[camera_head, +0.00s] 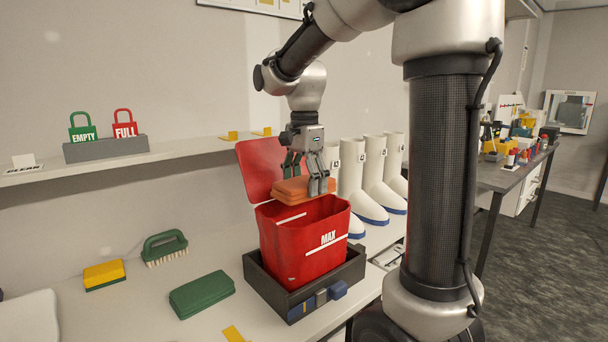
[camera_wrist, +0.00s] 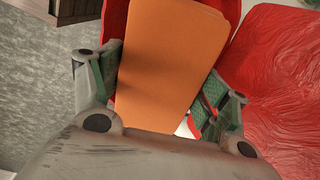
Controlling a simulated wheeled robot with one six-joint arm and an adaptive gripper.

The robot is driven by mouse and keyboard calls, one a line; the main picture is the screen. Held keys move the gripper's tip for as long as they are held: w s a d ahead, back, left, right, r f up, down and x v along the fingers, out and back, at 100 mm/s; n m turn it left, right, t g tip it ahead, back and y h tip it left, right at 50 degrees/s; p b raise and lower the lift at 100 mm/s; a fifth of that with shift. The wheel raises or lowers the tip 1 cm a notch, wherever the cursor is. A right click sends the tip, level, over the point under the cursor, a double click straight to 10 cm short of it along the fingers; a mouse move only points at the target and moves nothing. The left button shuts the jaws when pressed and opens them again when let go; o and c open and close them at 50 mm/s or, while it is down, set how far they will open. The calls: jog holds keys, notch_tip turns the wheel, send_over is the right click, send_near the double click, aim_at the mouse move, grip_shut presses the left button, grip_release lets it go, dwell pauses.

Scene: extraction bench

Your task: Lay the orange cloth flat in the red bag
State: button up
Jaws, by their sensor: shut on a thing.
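The orange cloth (camera_head: 297,190) is a folded flat pad held in my gripper (camera_head: 308,184), just above the mouth of the red bag. In the wrist view the orange cloth (camera_wrist: 168,60) lies between the two green-padded fingers of my gripper (camera_wrist: 162,95). The red bag (camera_head: 302,249) stands upright and open, with a MAX line on its front and its red lid raised behind. Red bag or lid surface (camera_wrist: 285,90) also fills the right of the wrist view. The bag's inside bottom is hidden.
The bag stands in a dark tray (camera_head: 262,285) with small blue blocks at its front. A green pad (camera_head: 202,294), a green brush (camera_head: 165,246) and a yellow sponge (camera_head: 104,273) lie to the left. White boots (camera_head: 365,185) stand behind to the right.

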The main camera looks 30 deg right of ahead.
notch_tip(320, 180, down, 7)
jog(key=shift+r, duration=0.2)
dwell(0.3)
jog(key=o, duration=1.1)
jog(key=shift+r, duration=0.1)
